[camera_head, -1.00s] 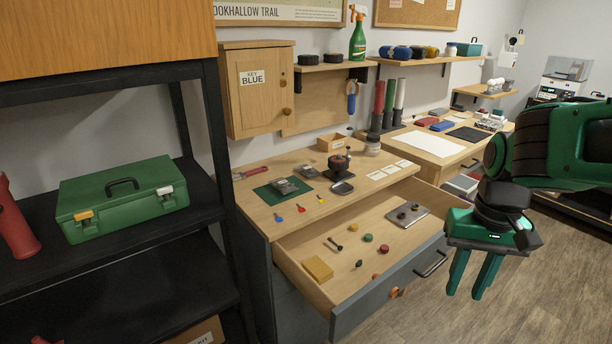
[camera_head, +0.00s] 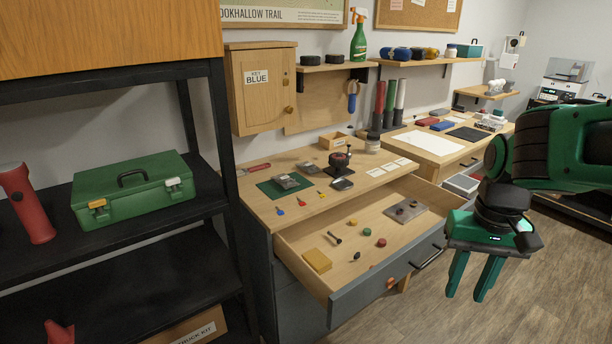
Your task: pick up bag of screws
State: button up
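No bag of screws can be told for certain at this size. Small grey packet-like things (camera_head: 288,182) lie on the green mat (camera_head: 268,191) on the workbench; one may be the bag. A flat grey piece (camera_head: 407,211) with dark spots lies in the open drawer (camera_head: 318,245), and I cannot tell what it is. My gripper (camera_head: 466,294) hangs at the right, fingers down with a gap between them, open and empty. In the picture it is to the right of the drawer, apart from it and from the bench.
The drawer, pulled out, holds a yellow block (camera_head: 317,261) and several small knobs. A black shelf rack (camera_head: 215,160) with a green toolbox (camera_head: 133,190) and a red torch (camera_head: 27,205) stands at the left. Wood floor (camera_head: 480,325) is clear at the lower right.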

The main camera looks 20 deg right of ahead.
aim_at(311, 168)
jog(key=k, duration=0.85)
jog(key=u, duration=1.4)
jog(key=i, duration=1.95)
jog(key=z, duration=2.55)
jog(key=i, duration=0.2)
jog(key=u, duration=0.2)
